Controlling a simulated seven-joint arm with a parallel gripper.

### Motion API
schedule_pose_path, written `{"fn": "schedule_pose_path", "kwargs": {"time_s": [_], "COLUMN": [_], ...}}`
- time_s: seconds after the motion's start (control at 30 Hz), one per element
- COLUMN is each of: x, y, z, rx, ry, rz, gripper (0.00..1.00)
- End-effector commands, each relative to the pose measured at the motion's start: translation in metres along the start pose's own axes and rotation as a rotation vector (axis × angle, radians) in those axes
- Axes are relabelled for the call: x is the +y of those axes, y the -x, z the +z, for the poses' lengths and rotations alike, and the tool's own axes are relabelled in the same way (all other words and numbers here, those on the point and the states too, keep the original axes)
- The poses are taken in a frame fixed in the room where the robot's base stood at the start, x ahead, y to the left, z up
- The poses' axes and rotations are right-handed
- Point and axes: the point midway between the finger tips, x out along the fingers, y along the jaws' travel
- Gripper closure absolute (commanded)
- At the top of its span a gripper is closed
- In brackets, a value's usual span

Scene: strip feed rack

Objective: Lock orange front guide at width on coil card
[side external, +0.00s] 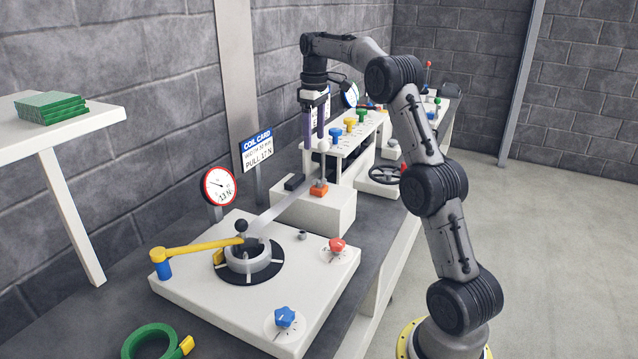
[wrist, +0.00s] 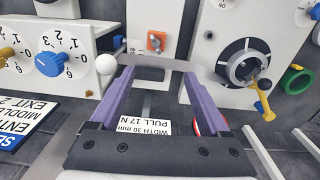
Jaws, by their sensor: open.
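The orange front guide (side external: 319,190) sits on the white block in the side view, beside the grey strip. In the wrist view the orange guide (wrist: 156,41) lies ahead of the fingertips, near a scale marked 40. The coil card (side external: 257,150) stands on a post against the wall. Upside down in the wrist view, the coil card (wrist: 145,127) reads WIDTH 30 mm, PULL 17 N. My gripper (side external: 314,143) is open and empty, pointing down above the guide and apart from it. Its purple fingers (wrist: 158,73) are spread in the wrist view.
A white ball knob (wrist: 106,64) is close to my left finger. A row of coloured knobs (side external: 349,122) stands behind. The round gauge (side external: 219,187), yellow crank arm (side external: 200,247), red knob (side external: 337,245) and blue knob (side external: 285,317) are nearer the camera.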

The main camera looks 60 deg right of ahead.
Motion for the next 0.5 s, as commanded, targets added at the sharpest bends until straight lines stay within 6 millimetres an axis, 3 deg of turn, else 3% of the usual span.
{"fn": "schedule_pose_path", "kwargs": {"time_s": [0.1,0.27,0.5], "x": [0.012,0.012,0.01], "y": [-0.015,-0.028,-0.073], "z": [0.007,0.009,0.01], "rx": [-0.021,-0.022,-0.022], "ry": [-0.027,-0.029,-0.028], "rz": [-0.016,-0.016,-0.017], "gripper": [0.2,0.2,0.2]}}
